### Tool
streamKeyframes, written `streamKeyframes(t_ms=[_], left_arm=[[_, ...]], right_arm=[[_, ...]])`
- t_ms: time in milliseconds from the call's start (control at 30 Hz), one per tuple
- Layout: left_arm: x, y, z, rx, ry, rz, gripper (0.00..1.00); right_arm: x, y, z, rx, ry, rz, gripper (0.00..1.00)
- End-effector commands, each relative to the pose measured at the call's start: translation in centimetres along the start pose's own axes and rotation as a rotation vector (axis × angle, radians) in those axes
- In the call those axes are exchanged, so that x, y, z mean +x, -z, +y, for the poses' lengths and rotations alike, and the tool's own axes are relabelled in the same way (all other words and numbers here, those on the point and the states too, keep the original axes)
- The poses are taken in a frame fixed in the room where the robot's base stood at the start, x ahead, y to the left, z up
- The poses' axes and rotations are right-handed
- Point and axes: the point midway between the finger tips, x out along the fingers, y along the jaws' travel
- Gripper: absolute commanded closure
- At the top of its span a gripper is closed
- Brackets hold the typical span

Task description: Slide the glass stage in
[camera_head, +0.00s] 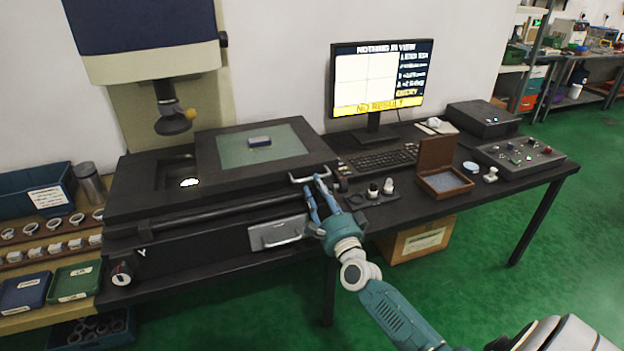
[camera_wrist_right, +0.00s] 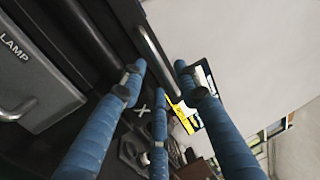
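The glass stage (camera_head: 235,151) is a greenish pane in a dark frame on top of the measuring machine, to the right of the lens (camera_head: 172,124). A small dark block (camera_head: 260,142) lies on the glass. A pale handle (camera_head: 296,180) sticks out at the stage's front right corner. My right gripper (camera_head: 317,183) has its blue fingertips at this handle. In the right wrist view, the gripper (camera_wrist_right: 160,76) has its fingers spread, with the handle bar (camera_wrist_right: 153,50) between the upper fingertips; contact cannot be told. My left gripper is not in view.
The monitor (camera_head: 378,84) reads "NOTHING IN VIEW" and "NO RESULT". A lamp drawer (camera_head: 280,232) sits below the stage. Small parts (camera_head: 373,192), an open wooden box (camera_head: 440,183) and a keyboard (camera_head: 383,160) lie right of the gripper.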

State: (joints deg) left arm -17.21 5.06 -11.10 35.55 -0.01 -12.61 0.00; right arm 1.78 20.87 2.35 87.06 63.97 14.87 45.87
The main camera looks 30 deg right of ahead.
Motion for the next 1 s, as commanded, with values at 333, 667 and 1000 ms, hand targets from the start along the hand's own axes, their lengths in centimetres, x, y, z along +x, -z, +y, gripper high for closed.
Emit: streamKeyframes(t_ms=[333,667,1000], left_arm=[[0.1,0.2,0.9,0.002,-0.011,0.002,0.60],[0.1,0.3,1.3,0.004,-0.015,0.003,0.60],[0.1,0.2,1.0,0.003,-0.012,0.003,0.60]], right_arm=[[4.0,0.0,0.1,-0.002,-0.001,0.000,0.68],[4.2,0.0,0.1,-0.002,-0.002,-0.001,0.74],[4.2,0.0,0.1,-0.002,-0.001,-0.001,1.00]])
